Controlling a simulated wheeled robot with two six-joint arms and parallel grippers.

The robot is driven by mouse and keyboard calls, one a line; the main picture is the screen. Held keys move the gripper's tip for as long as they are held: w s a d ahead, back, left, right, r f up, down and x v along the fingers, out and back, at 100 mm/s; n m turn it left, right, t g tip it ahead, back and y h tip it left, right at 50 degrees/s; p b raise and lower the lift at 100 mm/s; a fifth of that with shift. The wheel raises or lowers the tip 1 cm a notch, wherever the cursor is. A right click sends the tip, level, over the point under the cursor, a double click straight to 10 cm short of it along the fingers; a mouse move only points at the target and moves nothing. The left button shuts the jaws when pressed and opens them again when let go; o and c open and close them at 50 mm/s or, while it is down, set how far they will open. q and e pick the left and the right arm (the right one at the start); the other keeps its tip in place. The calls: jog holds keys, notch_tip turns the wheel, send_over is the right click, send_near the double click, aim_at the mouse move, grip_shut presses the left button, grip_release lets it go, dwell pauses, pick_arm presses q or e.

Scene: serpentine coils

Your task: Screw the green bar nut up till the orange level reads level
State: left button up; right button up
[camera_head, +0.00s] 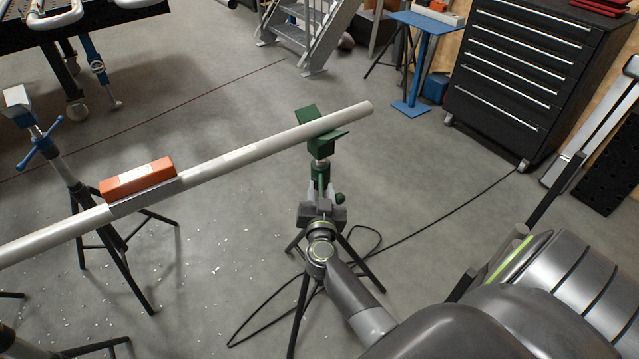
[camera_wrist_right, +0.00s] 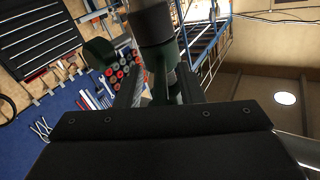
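A long pale pipe (camera_head: 240,158) slopes up to the right across the head view. The orange level (camera_head: 150,178) rests on it left of the middle; its reading is too small to make out. The pipe's right end lies in a green stand head (camera_head: 306,115). The green bar nut (camera_head: 320,175) is below that head, partly hidden by my right gripper (camera_head: 321,204). The gripper is right at the nut; green parts also show between its fingers in the wrist view (camera_wrist_right: 160,75). I cannot tell whether the fingers grip or only surround them. My left gripper is out of view.
A blue-handled stand (camera_head: 40,145) is at the left, behind the pipe. A black cable (camera_head: 430,232) loops on the floor around the green stand's legs. A dark drawer cabinet (camera_head: 520,75) and a blue table (camera_head: 424,20) stand at the back right. Open floor lies between.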

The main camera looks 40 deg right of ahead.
jog(key=shift+w, duration=0.1)
jog(key=shift+r, duration=0.1)
grip_shut()
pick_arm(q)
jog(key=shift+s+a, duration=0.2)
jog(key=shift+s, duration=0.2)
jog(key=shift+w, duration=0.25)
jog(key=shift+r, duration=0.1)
pick_arm(e)
jog(key=shift+a+h, duration=0.1)
jog(key=shift+h, duration=0.2)
